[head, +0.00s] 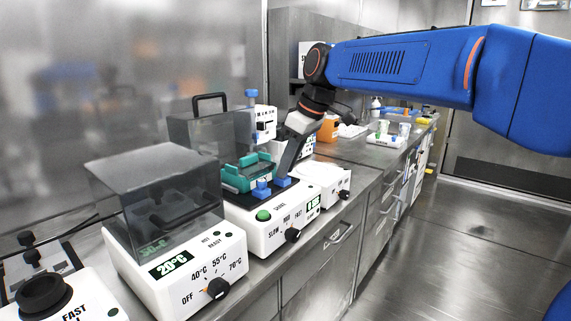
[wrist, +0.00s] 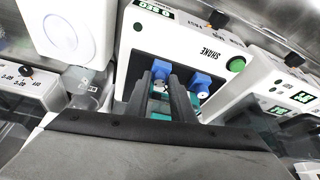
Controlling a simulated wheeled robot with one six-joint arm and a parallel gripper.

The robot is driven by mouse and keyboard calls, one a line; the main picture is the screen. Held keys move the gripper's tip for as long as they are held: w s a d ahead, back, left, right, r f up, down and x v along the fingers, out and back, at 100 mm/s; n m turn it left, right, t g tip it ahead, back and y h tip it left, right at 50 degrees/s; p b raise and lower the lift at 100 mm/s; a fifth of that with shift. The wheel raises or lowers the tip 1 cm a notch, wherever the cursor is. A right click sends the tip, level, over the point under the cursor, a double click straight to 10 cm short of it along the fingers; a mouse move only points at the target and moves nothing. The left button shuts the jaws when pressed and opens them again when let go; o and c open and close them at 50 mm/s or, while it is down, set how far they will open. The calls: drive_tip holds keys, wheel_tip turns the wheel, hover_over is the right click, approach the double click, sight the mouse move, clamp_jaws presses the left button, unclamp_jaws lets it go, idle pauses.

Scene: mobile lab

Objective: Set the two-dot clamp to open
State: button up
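Two blue clamps stand on the shaker (head: 262,232), at the front of its dark platform. The left clamp in the head view (head: 262,188) is clear of my gripper; the other clamp (head: 283,181) is just below my fingertips. In the wrist view the clamp on the left (wrist: 161,69) lies just beyond my fingertips and the other clamp (wrist: 200,82) is to their right. The dot marks are too small to read. My gripper (wrist: 162,80) points down, its dark fingers apart with a gap between them. I cannot tell whether they touch the clamp.
A teal rack (head: 247,172) sits on the shaker behind the clamps. A heater with a clear lid (head: 180,265) stands to the left, a white device (head: 325,180) to the right. The shaker's green button (head: 263,215) and black knob (head: 293,236) are on its front. Floor on the right is clear.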

drive_tip(key=shift+o, duration=1.2)
drive_tip(key=shift+d, duration=0.1)
drive_tip(key=v, duration=1.7)
drive_tip(key=shift+r, duration=0.25)
drive_tip(key=shift+s+d, duration=0.1)
drive_tip(key=s+d+f+m+t+h, duration=0.1)
drive_tip(key=s+d+f+m, duration=0.3)
drive_tip(key=s+d+f, duration=0.3)
drive_tip(key=s+d+f+m+t+h, duration=0.1)
drive_tip(key=s+d+f+m, duration=0.3)
drive_tip(key=f, duration=1.4)
drive_tip(key=s+d+f+m+h, duration=0.2)
drive_tip(key=s+d+f+m, duration=0.2)
drive_tip(key=s+d+f, duration=0.7)
drive_tip(key=s+f, duration=0.1)
drive_tip(key=s, duration=0.3)
drive_tip(key=shift+s+d+f+m+t, duration=0.3)
drive_tip(key=shift+s+d+t, duration=0.05)
drive_tip(key=shift+t, duration=0.05)
